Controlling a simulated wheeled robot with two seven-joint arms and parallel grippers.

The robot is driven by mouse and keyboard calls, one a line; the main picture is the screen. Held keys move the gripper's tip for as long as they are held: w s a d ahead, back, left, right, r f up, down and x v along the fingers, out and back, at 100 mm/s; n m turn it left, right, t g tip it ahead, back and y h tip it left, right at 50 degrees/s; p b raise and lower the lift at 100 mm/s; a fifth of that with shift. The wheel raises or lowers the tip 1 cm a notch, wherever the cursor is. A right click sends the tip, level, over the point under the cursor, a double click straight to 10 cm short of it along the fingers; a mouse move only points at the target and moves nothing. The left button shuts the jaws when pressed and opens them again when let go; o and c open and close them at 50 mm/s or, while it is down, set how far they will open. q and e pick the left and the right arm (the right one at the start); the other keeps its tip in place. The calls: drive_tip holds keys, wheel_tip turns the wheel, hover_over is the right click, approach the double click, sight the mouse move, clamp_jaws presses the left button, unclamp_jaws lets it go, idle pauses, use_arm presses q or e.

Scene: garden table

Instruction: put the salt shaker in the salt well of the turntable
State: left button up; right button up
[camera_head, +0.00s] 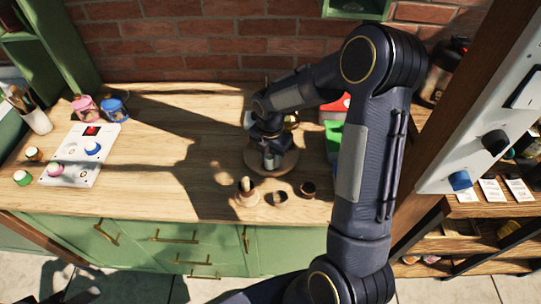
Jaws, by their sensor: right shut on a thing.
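The turntable (287,168) is a round wooden disc on the table right of the middle, partly covered by my right arm. My right gripper (271,149) points down over it and is shut on a small greyish thing (272,161), which I take to be the salt shaker. It is small and partly hidden, and I cannot tell whether its base touches the turntable or sits in a well. Other items stand on the turntable behind the gripper, mostly hidden. The wells cannot be made out. My left gripper is not in view.
Small wooden cups (280,198) stand in front of the turntable, one holding something upright (246,190). Red (337,106) and green (333,138) containers stand right, partly behind my arm. A white panel (80,155) and pink (85,108) and blue (114,108) jars are left. The middle-left tabletop is clear.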

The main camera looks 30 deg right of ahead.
drive_tip(key=shift+f, duration=0.2)
drive_tip(key=shift+f, duration=0.15)
drive_tip(key=o, duration=1)
